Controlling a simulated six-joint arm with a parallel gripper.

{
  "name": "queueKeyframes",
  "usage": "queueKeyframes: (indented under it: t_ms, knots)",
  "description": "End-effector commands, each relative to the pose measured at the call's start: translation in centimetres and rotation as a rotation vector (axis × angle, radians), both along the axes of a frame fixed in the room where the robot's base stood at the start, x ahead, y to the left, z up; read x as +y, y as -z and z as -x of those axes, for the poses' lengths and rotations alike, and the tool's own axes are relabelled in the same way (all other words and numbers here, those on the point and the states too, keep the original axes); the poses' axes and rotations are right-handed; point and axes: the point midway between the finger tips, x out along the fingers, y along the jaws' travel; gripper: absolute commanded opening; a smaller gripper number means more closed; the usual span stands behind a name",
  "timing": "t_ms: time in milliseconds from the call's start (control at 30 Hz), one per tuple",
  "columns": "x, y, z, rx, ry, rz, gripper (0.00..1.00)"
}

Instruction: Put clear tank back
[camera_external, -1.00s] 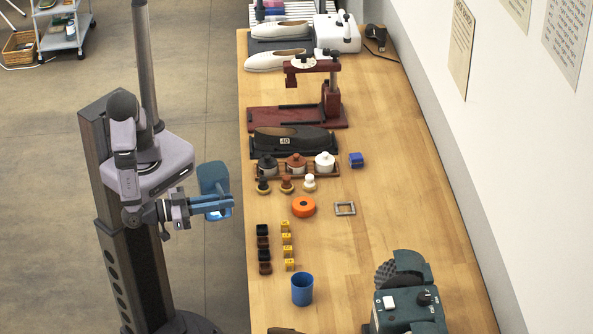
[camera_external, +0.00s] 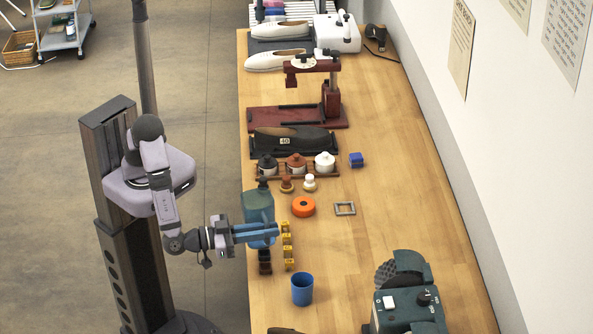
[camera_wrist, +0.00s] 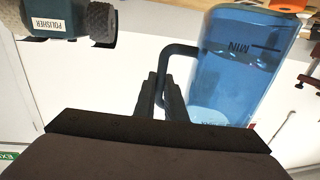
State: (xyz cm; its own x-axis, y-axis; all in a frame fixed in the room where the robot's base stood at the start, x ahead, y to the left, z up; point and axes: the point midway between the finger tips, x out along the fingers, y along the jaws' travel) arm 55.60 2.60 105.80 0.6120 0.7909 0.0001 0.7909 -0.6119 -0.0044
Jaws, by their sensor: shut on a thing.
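The clear tank (camera_external: 258,208) is a see-through bluish container with liquid inside. In the wrist view the tank (camera_wrist: 238,75) shows a "MIN" line and a dark side handle. My gripper (camera_external: 270,232) is shut on the tank; in the wrist view my fingers (camera_wrist: 168,95) close around its handle. The tank is held at the left edge of the workbench and overlaps the row of dark and yellow blocks in the outside view. How high it is above the bench I cannot tell.
Yellow blocks (camera_external: 287,252) and a blue cup (camera_external: 302,289) stand near the tank. An orange disc (camera_external: 303,207), a grey square frame (camera_external: 345,208) and a rack of lidded jars (camera_external: 296,167) lie beyond. A green polisher (camera_external: 408,305) stands at the near right. The bench's right side (camera_external: 400,190) is mostly clear.

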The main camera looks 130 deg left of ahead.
Motion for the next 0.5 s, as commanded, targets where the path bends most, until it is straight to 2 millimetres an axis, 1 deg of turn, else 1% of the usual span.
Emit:
queueKeyframes:
  t_ms: [33,100,167,200,267,300,400,500]
  knots:
    - [1.1,0.8,-1.8,-0.006,0.001,0.0,0.0]
    - [2.6,0.9,-4.4,-0.01,0.015,0.0,0.0]
    - [4.1,0.7,-6.5,-0.011,0.029,-0.001,0.0]
    - [5.1,0.5,-7.9,-0.011,0.039,-0.001,0.0]
    - [6.8,0.0,-9.7,-0.011,0.052,-0.001,0.0]
    - [8.0,-0.4,-10.8,-0.012,0.061,-0.002,0.0]
    - [10.7,-1.6,-13.0,-0.011,0.081,-0.003,0.0]
    - [13.0,-2.6,-14.5,-0.01,0.094,-0.003,0.0]
